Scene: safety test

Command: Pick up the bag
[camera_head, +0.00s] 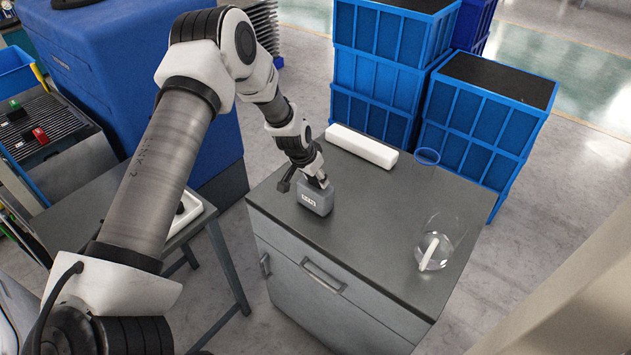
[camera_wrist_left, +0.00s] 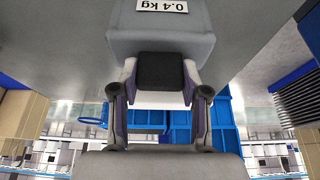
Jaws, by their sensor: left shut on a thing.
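The bag (camera_head: 315,200) is a small grey block-like thing with a white label, at the left front part of the grey cabinet top. It also fills the top of the left wrist view (camera_wrist_left: 205,42), where its label reads "0.4 kg". My left gripper (camera_head: 317,182) reaches down from above and is shut on the bag's upper part. In the left wrist view a dark block sits between the fingers (camera_wrist_left: 160,75), against the bag. I cannot tell whether the bag touches the cabinet top. My right gripper is not in view.
The middle of the top is clear.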

